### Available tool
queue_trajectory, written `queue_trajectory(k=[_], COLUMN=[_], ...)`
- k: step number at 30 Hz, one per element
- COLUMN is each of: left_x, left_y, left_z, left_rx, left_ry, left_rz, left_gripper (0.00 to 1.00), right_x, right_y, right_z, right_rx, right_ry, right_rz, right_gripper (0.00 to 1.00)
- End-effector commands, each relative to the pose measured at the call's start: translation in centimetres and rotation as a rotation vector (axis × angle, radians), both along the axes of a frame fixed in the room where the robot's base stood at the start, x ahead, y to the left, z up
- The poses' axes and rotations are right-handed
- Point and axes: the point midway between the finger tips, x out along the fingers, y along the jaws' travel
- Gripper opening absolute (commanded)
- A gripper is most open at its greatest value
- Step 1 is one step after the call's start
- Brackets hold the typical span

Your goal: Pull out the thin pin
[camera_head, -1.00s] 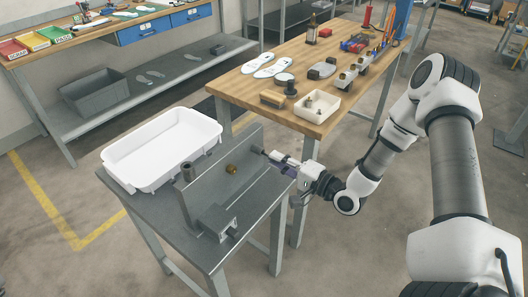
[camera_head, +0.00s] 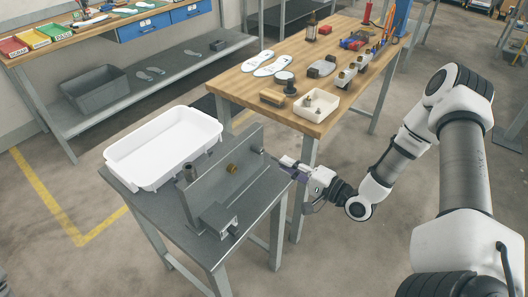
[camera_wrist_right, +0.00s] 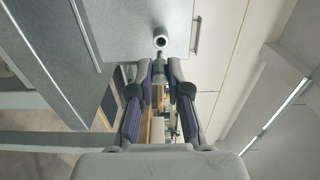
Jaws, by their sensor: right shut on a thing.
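A grey metal fixture with an upright plate (camera_head: 212,180) stands on a small grey table. My right gripper (camera_head: 283,161) is beside the plate's right end, shut on the thin pin (camera_head: 270,154), whose dark end shows between the plate and the jaws. In the right wrist view the gripper (camera_wrist_right: 159,72) has its fingers on either side of a grey piece, with a round metal end (camera_wrist_right: 161,42) just ahead of them. The jaws hide part of the pin. My left gripper is not in view.
A white tray (camera_head: 125,168) stands on the small table (camera_head: 160,205) behind the fixture. A wooden workbench (camera_head: 250,92) behind carries insoles, a cream box (camera_head: 334,109) and several tools.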

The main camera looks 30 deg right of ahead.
Motion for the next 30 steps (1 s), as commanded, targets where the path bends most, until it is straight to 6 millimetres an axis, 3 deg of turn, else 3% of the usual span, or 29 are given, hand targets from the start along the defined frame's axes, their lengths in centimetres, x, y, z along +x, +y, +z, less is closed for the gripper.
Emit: queue_trajectory(k=[14,30], left_x=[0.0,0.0], left_y=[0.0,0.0], left_z=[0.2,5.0], left_rx=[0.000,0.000], left_ry=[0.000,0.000], left_rz=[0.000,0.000], left_gripper=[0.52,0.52], right_x=[0.0,0.0], right_y=[0.0,0.0], right_z=[0.3,5.5], right_rx=[0.000,0.000], right_ry=[0.000,-0.001], right_rz=[0.000,0.000], right_gripper=[0.00,0.00])
